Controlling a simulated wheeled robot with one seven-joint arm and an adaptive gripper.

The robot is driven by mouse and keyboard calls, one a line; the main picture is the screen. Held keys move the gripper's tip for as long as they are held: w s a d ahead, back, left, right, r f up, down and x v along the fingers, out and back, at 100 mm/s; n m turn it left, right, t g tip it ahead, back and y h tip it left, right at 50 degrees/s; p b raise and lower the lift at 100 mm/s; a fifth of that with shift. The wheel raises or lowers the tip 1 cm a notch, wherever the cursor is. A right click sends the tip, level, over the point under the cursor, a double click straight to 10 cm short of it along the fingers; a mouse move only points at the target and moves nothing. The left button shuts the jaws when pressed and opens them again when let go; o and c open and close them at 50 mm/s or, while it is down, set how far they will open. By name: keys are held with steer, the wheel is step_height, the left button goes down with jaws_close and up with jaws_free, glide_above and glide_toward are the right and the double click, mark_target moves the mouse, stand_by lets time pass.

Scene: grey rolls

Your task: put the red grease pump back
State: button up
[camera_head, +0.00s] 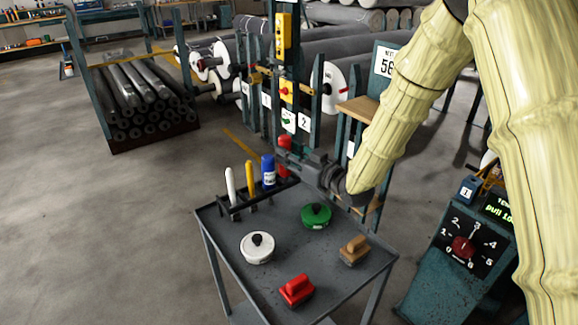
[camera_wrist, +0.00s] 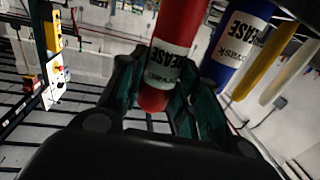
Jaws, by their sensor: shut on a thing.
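The red grease pump (camera_head: 285,142) is upright at the right end of the dark rack (camera_head: 236,208) on the grey cart. My gripper (camera_head: 286,157) reaches in from the right and is shut around it. In the wrist view the red pump (camera_wrist: 172,45), with a white label, stands between the two fingers of my gripper (camera_wrist: 155,88). The blue grease pump (camera_head: 268,170) stands in the rack just left of it, and also shows in the wrist view (camera_wrist: 240,42). I cannot tell whether the red pump's lower end sits in the rack, since my gripper hides part of it.
A yellow stick (camera_head: 249,175) and a white stick (camera_head: 230,187) stand further left in the rack. The cart top (camera_head: 222,235) holds a white pot (camera_head: 257,248), a green pot (camera_head: 315,216), a red block (camera_head: 296,291) and a brown block (camera_head: 354,250). A post with a control box (camera_head: 287,92) rises behind.

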steer(key=shift+s+f, duration=0.1)
steer(key=shift+f, duration=1.7)
steer(key=shift+f, duration=0.15)
steer(key=o, duration=0.7)
steer(key=shift+o, duration=0.2)
steer(key=v, duration=1.2)
steer(key=shift+b, duration=0.3)
steer(key=shift+r, duration=0.2)
